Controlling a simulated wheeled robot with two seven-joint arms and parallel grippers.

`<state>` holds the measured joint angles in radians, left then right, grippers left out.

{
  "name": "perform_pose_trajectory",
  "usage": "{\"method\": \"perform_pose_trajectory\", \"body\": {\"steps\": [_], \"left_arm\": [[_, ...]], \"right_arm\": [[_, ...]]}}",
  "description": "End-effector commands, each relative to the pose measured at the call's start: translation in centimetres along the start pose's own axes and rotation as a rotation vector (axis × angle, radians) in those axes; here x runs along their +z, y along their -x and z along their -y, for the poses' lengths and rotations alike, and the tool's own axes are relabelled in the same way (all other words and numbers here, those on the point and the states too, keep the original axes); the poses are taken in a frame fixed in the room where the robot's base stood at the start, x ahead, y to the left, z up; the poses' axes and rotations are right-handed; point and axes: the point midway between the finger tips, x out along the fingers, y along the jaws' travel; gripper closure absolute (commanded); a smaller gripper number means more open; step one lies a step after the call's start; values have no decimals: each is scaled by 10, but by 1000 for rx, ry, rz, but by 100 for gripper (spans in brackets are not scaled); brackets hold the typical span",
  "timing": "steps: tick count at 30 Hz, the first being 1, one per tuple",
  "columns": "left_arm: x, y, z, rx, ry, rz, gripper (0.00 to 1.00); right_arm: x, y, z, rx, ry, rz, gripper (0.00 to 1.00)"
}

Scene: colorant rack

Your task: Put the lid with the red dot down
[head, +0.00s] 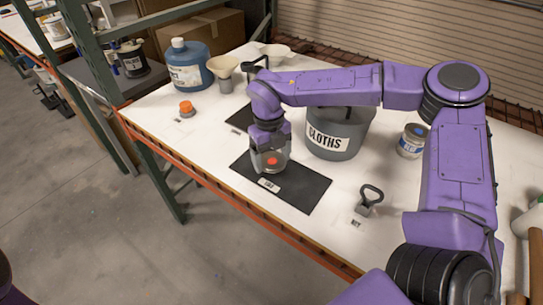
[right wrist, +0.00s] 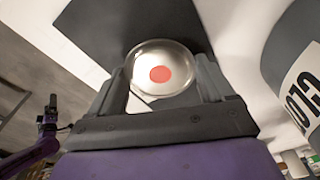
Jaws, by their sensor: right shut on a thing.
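The lid with the red dot (head: 271,161) is a round, pale metallic disc over the black mat (head: 305,190) on the white shelf. In the right wrist view the lid (right wrist: 160,60) sits between the fingers with its red dot facing the camera. My right gripper (head: 270,150) is shut on the lid, pointing down at the mat's left part. I cannot tell whether the lid touches the mat. My left gripper is not in view; only a dark bit of my own body shows at the lower left corner.
A grey bucket labelled CLOTHS (head: 333,140) stands right behind the mat. The mat's right part is clear.

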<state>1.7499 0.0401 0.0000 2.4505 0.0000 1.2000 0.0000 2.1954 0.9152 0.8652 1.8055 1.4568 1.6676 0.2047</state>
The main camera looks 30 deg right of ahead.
Motion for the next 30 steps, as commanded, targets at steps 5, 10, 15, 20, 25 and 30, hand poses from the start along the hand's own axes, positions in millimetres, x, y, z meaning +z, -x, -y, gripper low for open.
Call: {"method": "perform_pose_trajectory", "body": {"steps": [5, 10, 15, 20, 25, 30], "left_arm": [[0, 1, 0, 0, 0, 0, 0], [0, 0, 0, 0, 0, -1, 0], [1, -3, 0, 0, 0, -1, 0], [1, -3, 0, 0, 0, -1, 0], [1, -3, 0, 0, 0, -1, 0], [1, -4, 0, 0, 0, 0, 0]], "right_arm": [[1, -9, 0, 0, 0, 2, 46], [1, -10, 0, 0, 0, 2, 46], [1, -16, 0, 1, 1, 2, 46], [1, -18, -1, 1, 1, -1, 0], [0, -20, 1, -1, -2, -5, 0], [0, -21, 1, -2, -2, -8, 0]]}}
